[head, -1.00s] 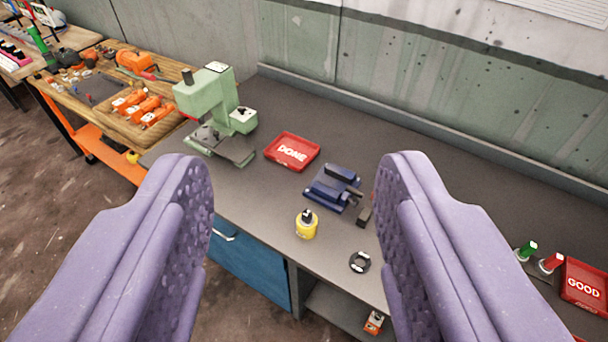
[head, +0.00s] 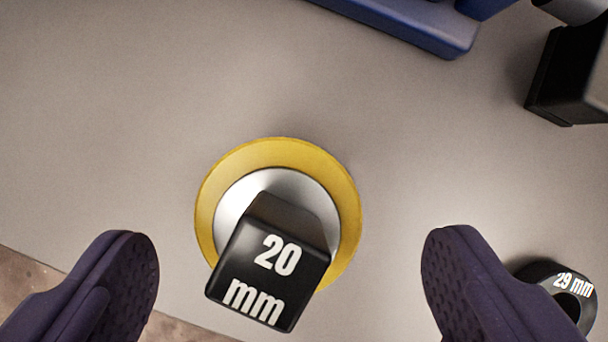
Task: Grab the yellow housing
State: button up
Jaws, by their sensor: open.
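The yellow housing (head: 225,170) stands on the grey bench top, seen from above near the middle of the head view. A silver ring face shows inside its yellow rim, and a black block (head: 270,262) marked "20 mm" sticks up from its centre, covering part of it. My gripper (head: 290,275) is open. One purple finger is to the left of the housing and the other to its right, both apart from it with clear gaps. Nothing is between the fingers but the housing and its block.
A black ring (head: 562,285) marked "29 mm" lies just right of my right finger, partly hidden by it. A blue metal tool (head: 410,22) and a black block (head: 570,75) stand at the top right. The bench (head: 110,130) is bare on the left; its front edge crosses the lower left.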

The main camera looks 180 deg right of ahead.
aim_at(304, 156)
jog(key=b+x, duration=0.2)
jog(key=x, duration=0.1)
jog(key=b+x, duration=0.1)
jog(key=x, duration=0.1)
jog(key=shift+w+a, duration=0.1)
jog(key=shift+a, duration=0.1)
jog(key=shift+r, duration=0.2)
jog(key=c, duration=1.3)
jog(key=shift+c, duration=0.2)
jog(key=shift+r, duration=0.15)
